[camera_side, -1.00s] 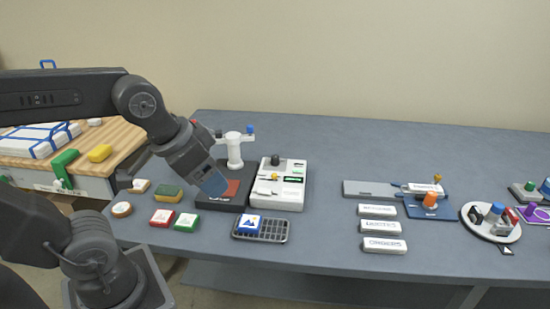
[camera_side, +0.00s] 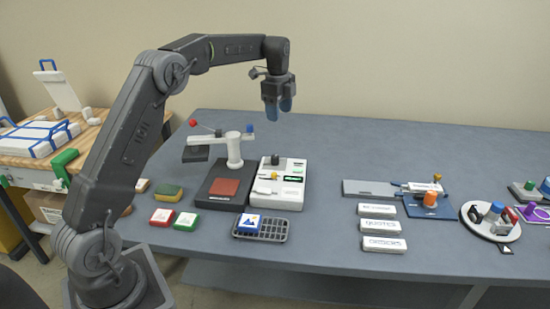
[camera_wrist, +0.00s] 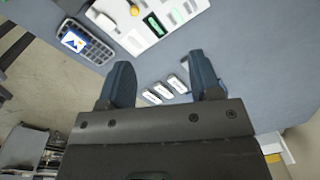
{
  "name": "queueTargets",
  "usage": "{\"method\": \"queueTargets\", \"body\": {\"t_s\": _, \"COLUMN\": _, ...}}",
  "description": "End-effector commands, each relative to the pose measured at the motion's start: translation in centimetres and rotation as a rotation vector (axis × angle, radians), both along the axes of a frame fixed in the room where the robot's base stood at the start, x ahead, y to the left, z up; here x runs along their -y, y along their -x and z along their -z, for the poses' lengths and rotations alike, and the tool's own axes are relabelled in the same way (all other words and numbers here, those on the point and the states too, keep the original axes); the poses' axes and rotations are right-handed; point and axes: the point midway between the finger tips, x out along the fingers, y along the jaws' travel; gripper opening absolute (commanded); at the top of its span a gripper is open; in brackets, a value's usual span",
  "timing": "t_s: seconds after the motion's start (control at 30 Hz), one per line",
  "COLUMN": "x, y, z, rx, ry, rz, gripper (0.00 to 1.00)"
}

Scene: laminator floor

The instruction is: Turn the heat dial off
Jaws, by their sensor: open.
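A white control box (camera_side: 282,186) stands on the table. It carries a black knob (camera_side: 275,160), a small yellow knob (camera_side: 275,175), a green display (camera_side: 293,178) and light switches or levers. I cannot tell which knob is the heat dial, nor its setting. In the wrist view, part of the box (camera_wrist: 150,30) shows at the top, with the yellow knob (camera_wrist: 134,10) and the green display (camera_wrist: 153,25). My gripper (camera_side: 278,105) is open and empty, pointing down high above the table. Its blue fingers (camera_wrist: 160,75) are spread apart in the wrist view, touching nothing.
A press with a white post (camera_side: 234,150) and red pad (camera_side: 224,187) stands left of the box. A grid tray (camera_side: 275,231) with a blue tile (camera_side: 249,223) lies in front. Labelled white bars (camera_side: 380,226) lie to the right. The table between box and bars is clear.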

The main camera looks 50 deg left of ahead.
Motion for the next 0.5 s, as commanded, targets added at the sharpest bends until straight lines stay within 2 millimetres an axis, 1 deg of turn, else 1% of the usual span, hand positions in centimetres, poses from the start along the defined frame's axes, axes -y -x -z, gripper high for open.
{"method": "queueTargets", "body": {"t_s": 0.03, "x": -1.4, "y": -0.8, "z": 1.7, "rx": -0.021, "ry": 0.005, "rz": 0.043, "gripper": 0.58}}
{"method": "queueTargets", "body": {"t_s": 0.1, "x": -2.8, "y": -1.4, "z": 3.1, "rx": -0.039, "ry": 0.010, "rz": 0.105, "gripper": 0.58}}
{"method": "queueTargets", "body": {"t_s": 0.2, "x": -4.1, "y": -1.9, "z": 4.6, "rx": -0.057, "ry": 0.015, "rz": 0.166, "gripper": 0.58}}
{"method": "queueTargets", "body": {"t_s": 0.33, "x": -4.8, "y": -2.1, "z": 5.6, "rx": -0.065, "ry": 0.019, "rz": 0.203, "gripper": 0.58}}
{"method": "queueTargets", "body": {"t_s": 0.43, "x": -4.8, "y": -2.1, "z": 6.3, "rx": -0.068, "ry": 0.021, "rz": 0.209, "gripper": 0.58}}
{"method": "queueTargets", "body": {"t_s": 0.5, "x": -4.8, "y": -2.1, "z": 7.2, "rx": -0.068, "ry": 0.021, "rz": 0.208, "gripper": 0.58}}
